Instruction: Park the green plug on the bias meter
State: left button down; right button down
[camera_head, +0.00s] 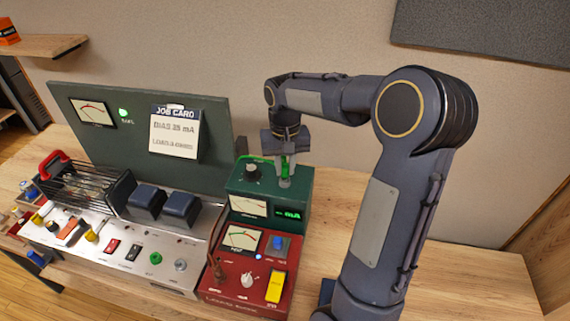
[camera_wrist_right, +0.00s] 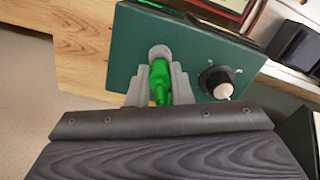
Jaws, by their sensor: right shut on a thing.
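The green plug (camera_wrist_right: 160,85) is between the fingers of my right gripper (camera_wrist_right: 161,88), which is shut on it. Its tip meets a round grey socket (camera_wrist_right: 159,52) on top of the bias meter; I cannot tell how deep it sits. The bias meter (camera_head: 268,208) is a dark green box with a dial face, a lit green readout and a black knob (camera_wrist_right: 217,82). In the head view my right gripper (camera_head: 285,172) points down onto the meter's top, and the plug (camera_head: 285,168) is mostly hidden by the fingers. My left gripper is not in view.
A red load box (camera_head: 250,270) with a yellow switch stands in front of the meter. The amp chassis (camera_head: 120,250) with transformers (camera_head: 163,205) is to the left. A green panel with a job card (camera_head: 175,132) stands behind. Bare wooden tabletop (camera_head: 460,280) lies at right.

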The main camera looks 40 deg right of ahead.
jog(key=shift+f+b, duration=0.3)
jog(key=shift+f, duration=0.15)
jog(key=c, duration=1.2)
grip_release()
notch_tip(320, 180, up, 8)
jog(key=shift+f, duration=0.1)
jog(key=shift+s+a, duration=0.15)
jog(key=shift+s, duration=0.05)
jog(key=s+a+f+n+t+y, duration=0.2)
jog(key=s+a, duration=0.6)
jog(key=s, duration=0.1)
jog(key=s+a+f+n+t+y, duration=0.1)
jog(key=s+a+f+n+t, duration=0.1)
jog(key=s+a, duration=0.5)
jog(key=s+f+t, duration=0.1)
jog(key=s, duration=0.2)
jog(key=shift+s+a+t+y, duration=0.3)
jog(key=shift+a+y, duration=0.05)
jog(key=shift+y, duration=0.05)
